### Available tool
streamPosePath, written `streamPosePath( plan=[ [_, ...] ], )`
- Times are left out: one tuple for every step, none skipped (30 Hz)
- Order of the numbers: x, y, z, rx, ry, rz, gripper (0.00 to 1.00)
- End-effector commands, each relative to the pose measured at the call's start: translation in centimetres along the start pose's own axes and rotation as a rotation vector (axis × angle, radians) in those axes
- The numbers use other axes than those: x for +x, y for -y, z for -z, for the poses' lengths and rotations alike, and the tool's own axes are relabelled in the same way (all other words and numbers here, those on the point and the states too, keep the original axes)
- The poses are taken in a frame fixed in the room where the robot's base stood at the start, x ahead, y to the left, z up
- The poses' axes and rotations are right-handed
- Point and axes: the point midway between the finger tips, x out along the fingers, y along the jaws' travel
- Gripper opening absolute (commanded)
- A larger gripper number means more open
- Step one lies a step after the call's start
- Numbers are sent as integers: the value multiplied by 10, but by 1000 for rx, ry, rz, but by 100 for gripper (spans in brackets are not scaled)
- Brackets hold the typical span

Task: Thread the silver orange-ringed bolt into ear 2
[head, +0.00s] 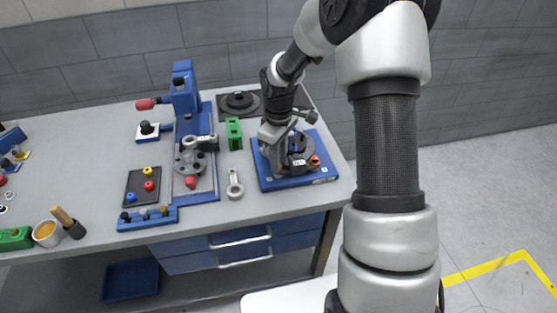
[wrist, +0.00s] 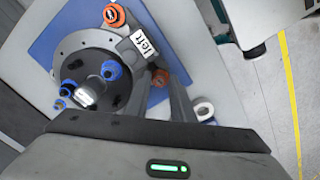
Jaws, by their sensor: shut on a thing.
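My gripper (wrist: 162,82) reaches down over the round grey chassis fixture (wrist: 73,50) on a blue base plate. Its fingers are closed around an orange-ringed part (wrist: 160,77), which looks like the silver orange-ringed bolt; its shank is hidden. It sits at the fixture's edge, beside a block labelled "left" (wrist: 145,42). Whether it is in an ear, and which ear, I cannot tell. A second orange ring (wrist: 114,15) is on the far side of the label; it also shows in the head view (head: 315,160). In the head view my gripper (head: 290,155) covers much of the fixture.
Blue-ringed parts (wrist: 111,70) sit on the fixture. On the table, a grey eyelet part (head: 235,187), a green block (head: 234,133) and a blue stand (head: 185,95) lie to the left. The table's right edge is close to the blue base plate (head: 272,183).

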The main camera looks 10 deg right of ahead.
Motion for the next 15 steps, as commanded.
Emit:
streamPosePath(
  plan=[
    [5, 4, -3, 2, 10, 11, 0],
    [6, 4, -3, 15, 10, 11, 0],
    [7, 4, -3, 51, 10, 10, 0],
    [8, 4, -3, 91, 11, 9, 0],
    [8, 4, -3, 136, 11, 9, 0],
    [8, 4, -3, 191, 11, 7, 0],
    [8, 4, -3, 227, 11, 7, 0],
    [7, 4, -3, 257, 11, 8, 0],
    [7, 4, -3, 285, 12, 8, 0],
    [6, 4, -4, 297, 12, 8, 0],
    [6, 4, -4, 302, 12, 8, 0],
    [6, 4, -4, 303, 12, 8, 0],
    [6, 4, -4, 302, 12, 8, 0],
    [6, 4, -4, 301, 12, 9, 0],
    [6, 4, -4, 300, 12, 9, 0]
  ],
)
